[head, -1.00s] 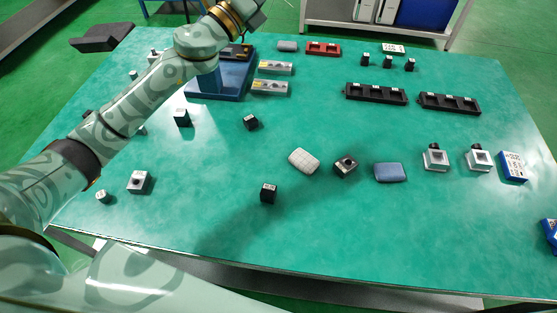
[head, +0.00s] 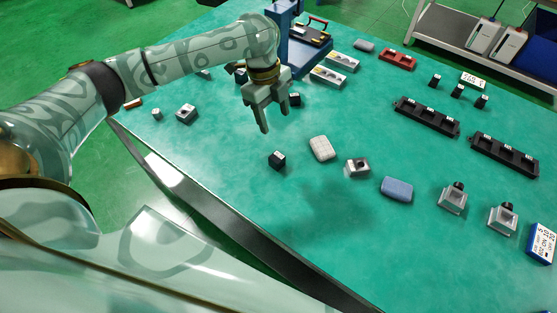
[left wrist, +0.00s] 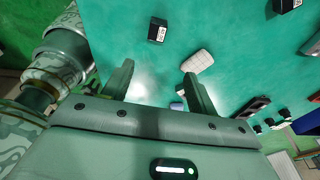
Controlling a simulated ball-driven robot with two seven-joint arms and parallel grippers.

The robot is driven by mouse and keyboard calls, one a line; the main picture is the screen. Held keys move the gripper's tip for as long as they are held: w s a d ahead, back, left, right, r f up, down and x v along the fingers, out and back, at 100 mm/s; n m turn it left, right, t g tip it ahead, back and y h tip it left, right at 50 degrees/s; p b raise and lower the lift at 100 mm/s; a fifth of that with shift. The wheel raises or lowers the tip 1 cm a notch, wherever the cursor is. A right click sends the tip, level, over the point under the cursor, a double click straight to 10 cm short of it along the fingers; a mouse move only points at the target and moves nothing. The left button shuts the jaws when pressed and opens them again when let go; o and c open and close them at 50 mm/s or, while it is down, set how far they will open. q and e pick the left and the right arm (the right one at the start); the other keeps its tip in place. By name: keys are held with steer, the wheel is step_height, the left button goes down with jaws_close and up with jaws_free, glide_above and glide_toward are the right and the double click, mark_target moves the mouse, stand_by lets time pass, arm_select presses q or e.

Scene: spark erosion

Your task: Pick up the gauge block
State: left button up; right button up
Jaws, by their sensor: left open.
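No block in view can be singled out for certain as the gauge block. Small black blocks with white labels stand on the green table: one (head: 277,159) below my left gripper in the head view, and one (head: 295,99) just right of its fingers. A silver block with a dark round top (head: 357,167) stands farther right, and a similar one (head: 186,113) to the left. My left gripper (head: 275,119) is open and empty above the table. In the left wrist view its fingers (left wrist: 158,70) are spread, with a labelled black block (left wrist: 157,30) beyond them. My right gripper is not in view.
A pale pad (head: 322,149) and a blue pad (head: 397,189) lie near the blocks. Black racks (head: 427,116) and two silver fixtures (head: 453,199) stand to the right. A blue machine stand (head: 299,53) is behind my gripper. The front middle of the table is clear.

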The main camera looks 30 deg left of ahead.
arm_select(q)
step_height(320, 180, down, 2)
steer(key=b, duration=0.5)
glide_toward(277, 157)
steer(key=f, duration=0.2)
steer(key=d+f, duration=0.1)
steer(key=f, duration=0.2)
steer(key=shift+w+f, duration=0.1)
steer(key=shift+f, duration=0.05)
steer(key=f+b, duration=0.2)
steer(key=f, duration=0.1)
steer(key=f+b, duration=0.1)
steer(key=f, duration=0.1)
steer(key=shift+d+f, duration=0.15)
steer(key=shift+d, duration=0.2)
steer(key=shift+c, duration=0.6)
steer(key=c, duration=1)
jaws_close()
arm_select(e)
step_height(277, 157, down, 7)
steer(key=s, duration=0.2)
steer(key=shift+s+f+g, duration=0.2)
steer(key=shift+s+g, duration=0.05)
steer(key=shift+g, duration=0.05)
arm_select(q)
steer(key=shift+r, duration=0.3)
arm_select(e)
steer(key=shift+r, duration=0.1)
